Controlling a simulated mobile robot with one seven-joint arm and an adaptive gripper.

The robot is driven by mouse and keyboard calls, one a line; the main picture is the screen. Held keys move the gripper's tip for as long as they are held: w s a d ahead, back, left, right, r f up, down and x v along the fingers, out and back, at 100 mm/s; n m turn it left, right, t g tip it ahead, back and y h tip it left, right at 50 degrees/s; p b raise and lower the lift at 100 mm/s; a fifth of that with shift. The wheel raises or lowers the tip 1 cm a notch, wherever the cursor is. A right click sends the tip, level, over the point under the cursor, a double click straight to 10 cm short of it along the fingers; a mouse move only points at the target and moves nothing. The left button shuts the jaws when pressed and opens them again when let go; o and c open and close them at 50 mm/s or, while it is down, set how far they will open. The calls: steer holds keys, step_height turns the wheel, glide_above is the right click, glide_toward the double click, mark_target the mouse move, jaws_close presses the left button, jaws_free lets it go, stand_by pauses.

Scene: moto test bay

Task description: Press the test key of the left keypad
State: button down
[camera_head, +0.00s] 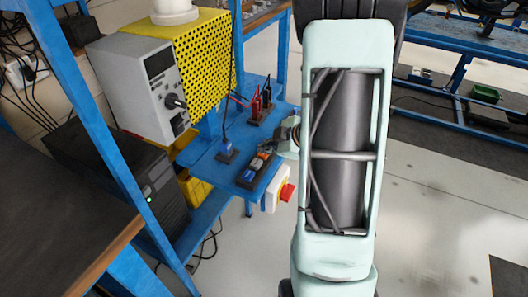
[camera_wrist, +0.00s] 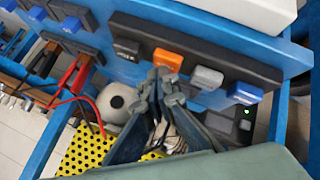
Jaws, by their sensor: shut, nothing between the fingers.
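A dark keypad (camera_wrist: 190,47) with black (camera_wrist: 127,48), orange (camera_wrist: 168,58), grey (camera_wrist: 207,77) and blue (camera_wrist: 246,92) keys crosses the wrist view. The key markings are too small to read, so I cannot tell which is the test key. In the head view the keypad (camera_head: 248,184) lies at the front edge of the blue bench. It is the only keypad I can make out. My gripper (camera_wrist: 165,85) is shut and empty, its fingertips just in front of the orange key in the picture. I cannot tell if they touch it. In the head view my arm partly hides the gripper.
A white box with a red switch (camera_head: 287,192) hangs at the bench's front edge beside the keypad. A blue plug (camera_head: 226,155) and sockets with red and black leads (camera_head: 260,105) stand behind. A grey instrument (camera_head: 150,85) and yellow perforated guard (camera_head: 212,50) are at left.

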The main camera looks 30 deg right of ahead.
steer(key=shift+r+p, duration=0.95)
steer(key=shift+p, duration=0.1)
step_height(320, 180, up, 5)
steer(key=p, duration=0.5)
steer(key=shift+r, duration=0.1)
stand_by(0.5)
